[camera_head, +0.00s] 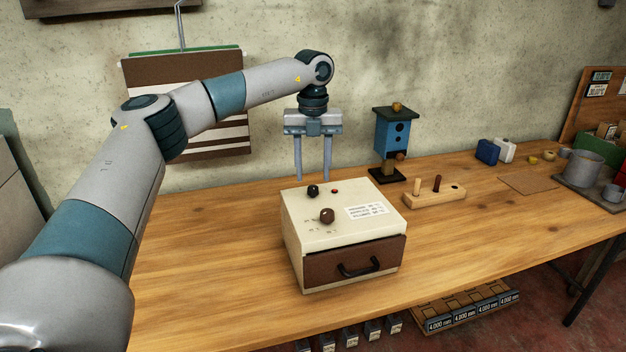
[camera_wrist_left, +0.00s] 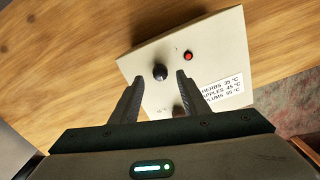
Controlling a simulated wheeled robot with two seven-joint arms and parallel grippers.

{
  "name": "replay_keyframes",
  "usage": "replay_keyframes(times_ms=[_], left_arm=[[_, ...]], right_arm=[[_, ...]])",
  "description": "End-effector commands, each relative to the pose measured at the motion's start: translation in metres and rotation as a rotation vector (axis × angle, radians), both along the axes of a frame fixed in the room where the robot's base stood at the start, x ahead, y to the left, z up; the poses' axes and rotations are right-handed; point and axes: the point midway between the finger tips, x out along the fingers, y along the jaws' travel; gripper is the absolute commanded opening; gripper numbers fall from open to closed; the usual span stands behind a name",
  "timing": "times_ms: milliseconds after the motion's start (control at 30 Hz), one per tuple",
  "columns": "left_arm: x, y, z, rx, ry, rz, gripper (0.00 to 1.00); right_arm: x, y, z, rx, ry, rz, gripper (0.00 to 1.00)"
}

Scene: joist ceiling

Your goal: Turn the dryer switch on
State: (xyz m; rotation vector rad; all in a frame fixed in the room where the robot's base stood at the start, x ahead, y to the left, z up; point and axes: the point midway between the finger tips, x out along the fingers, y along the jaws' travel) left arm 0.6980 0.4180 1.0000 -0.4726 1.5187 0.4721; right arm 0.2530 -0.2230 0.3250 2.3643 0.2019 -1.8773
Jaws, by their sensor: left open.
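The dryer (camera_head: 294,232) is a cream box with a brown drawer (camera_head: 365,262) and a black handle, standing on the wooden table. On its top are a black knob (camera_head: 313,191), a small red light or button (camera_head: 335,191), a brown knob (camera_head: 327,215) and a white label. My left gripper (camera_head: 313,178) points down above the back of the dryer, open and empty. In the left wrist view the black knob (camera_wrist_left: 160,72) shows between and beyond the fingertips, with the red part (camera_wrist_left: 188,56) to its right. The brown knob is mostly hidden there. My right gripper is not in view.
A blue birdhouse (camera_head: 393,135) stands behind the dryer to the right. A wooden block with pegs (camera_head: 434,198) lies to its right. Blue and white items (camera_head: 487,152) and grey pots (camera_head: 583,168) are farther right. The table left of the dryer is clear.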

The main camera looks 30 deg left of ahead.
Motion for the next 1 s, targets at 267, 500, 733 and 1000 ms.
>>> replay_keyframes(times_ms=[267, 500, 733, 1000], left_arm=[[0.0, 0.0, -0.03, 0.0, 0.001, 0.0, 0.41], [0.0, 0.0, -0.034, 0.0, 0.0, 0.0, 0.41], [0.0, 0.0, -0.034, 0.0, 0.0, 0.0, 0.22], [0.0, 0.0, -0.034, 0.0, 0.0, -0.002, 0.0]], right_arm=[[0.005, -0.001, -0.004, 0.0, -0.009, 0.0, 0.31], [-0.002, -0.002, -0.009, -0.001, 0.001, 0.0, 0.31], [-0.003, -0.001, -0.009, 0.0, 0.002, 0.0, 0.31], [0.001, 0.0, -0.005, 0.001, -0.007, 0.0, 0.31]])
